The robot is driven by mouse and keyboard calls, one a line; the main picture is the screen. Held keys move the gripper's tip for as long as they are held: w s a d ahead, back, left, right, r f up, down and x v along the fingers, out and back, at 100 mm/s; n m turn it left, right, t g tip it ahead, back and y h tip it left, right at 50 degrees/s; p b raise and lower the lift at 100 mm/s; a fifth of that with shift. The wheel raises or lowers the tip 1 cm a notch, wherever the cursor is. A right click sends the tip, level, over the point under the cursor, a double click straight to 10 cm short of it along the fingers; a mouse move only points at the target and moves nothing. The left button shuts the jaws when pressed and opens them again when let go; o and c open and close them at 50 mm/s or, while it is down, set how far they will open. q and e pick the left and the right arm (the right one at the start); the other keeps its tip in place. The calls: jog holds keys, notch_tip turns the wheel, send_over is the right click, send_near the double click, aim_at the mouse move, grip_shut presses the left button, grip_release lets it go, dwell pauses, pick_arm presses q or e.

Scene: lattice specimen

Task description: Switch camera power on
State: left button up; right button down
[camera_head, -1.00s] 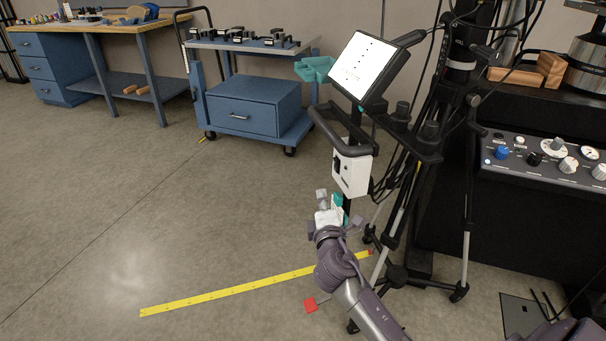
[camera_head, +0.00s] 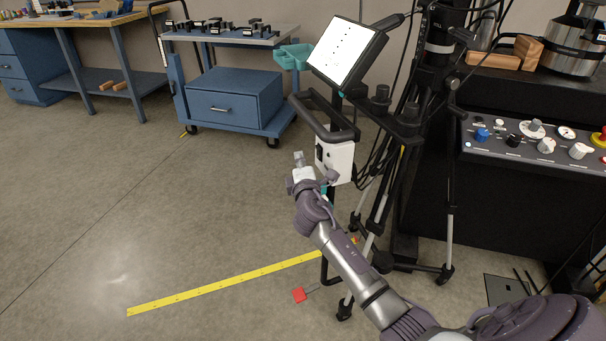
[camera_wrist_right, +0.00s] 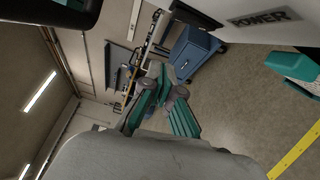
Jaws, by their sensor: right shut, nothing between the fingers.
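A white box with a dark patch on its left side (camera_head: 341,160) is mounted low on the black stand, under the tilted screen. In the right wrist view a white panel (camera_wrist_right: 225,12) fills the top right, with a dark label reading POWER. My right gripper (camera_head: 315,166) is just left of and in front of the box; I cannot tell if it touches. In the wrist view its teal fingers (camera_wrist_right: 163,88) are shut and empty, and the panel lies to their upper right. The switch itself is not clear. My left gripper is not in view.
The tilted screen (camera_head: 346,50) and a black handle loop (camera_head: 325,120) sit above the box. Tripod legs and cables stand to the right, beside a control panel with knobs (camera_head: 540,145). A blue cart (camera_head: 235,100) stands behind.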

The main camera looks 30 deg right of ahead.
aim_at(318, 153)
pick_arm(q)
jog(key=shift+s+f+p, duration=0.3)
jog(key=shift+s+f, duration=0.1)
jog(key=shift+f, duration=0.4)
pick_arm(e)
jog(key=d, duration=0.2)
jog(key=s+d, duration=0.1)
jog(key=d, duration=0.1)
jog(key=shift+r, duration=0.2)
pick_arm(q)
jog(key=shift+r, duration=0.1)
